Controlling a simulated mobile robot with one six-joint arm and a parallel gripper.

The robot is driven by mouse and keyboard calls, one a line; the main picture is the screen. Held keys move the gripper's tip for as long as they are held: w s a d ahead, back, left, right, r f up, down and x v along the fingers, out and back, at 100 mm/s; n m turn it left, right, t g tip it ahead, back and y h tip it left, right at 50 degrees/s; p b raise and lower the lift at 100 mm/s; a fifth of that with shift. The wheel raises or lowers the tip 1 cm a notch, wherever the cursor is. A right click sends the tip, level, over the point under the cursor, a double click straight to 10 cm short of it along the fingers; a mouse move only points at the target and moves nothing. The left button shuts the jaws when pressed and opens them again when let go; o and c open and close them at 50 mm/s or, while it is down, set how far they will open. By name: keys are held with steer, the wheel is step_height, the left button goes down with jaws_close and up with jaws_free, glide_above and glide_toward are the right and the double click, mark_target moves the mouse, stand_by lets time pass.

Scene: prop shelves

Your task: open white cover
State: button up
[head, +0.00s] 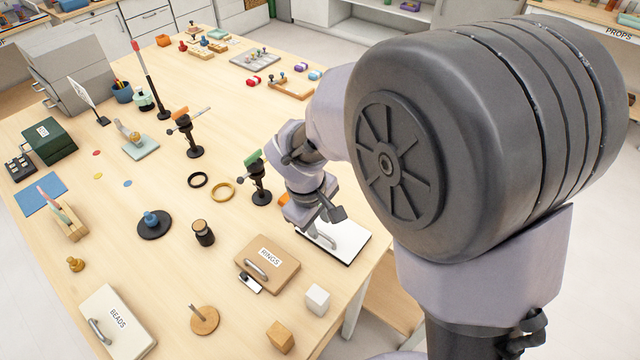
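A flat white cover (349,239) with a dark lower edge lies near the right edge of the table. My gripper (316,214) is over its left part, and a grey curved piece like a handle (322,238) shows just below the fingers. The fingertips are small and partly hidden by my own wrist, so I cannot tell whether they touch or hold it. Another white lid marked BEADS (122,322), with a grey handle, lies shut at the front left.
A tan box marked RINGS (268,263) stands left of the gripper, with a white cube (317,299) and a wooden cube (280,336) in front. A black stand with a green top (259,182) is close behind left. Two rings lie on the table.

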mark_target(322, 234)
steer(key=f, duration=0.2)
steer(key=f+b, duration=0.1)
steer(key=f, duration=0.1)
steer(key=shift+w+d, duration=0.25)
steer(key=shift+w, duration=0.05)
steer(key=shift+r, duration=0.1)
jaws_close()
stand_by(1.0)
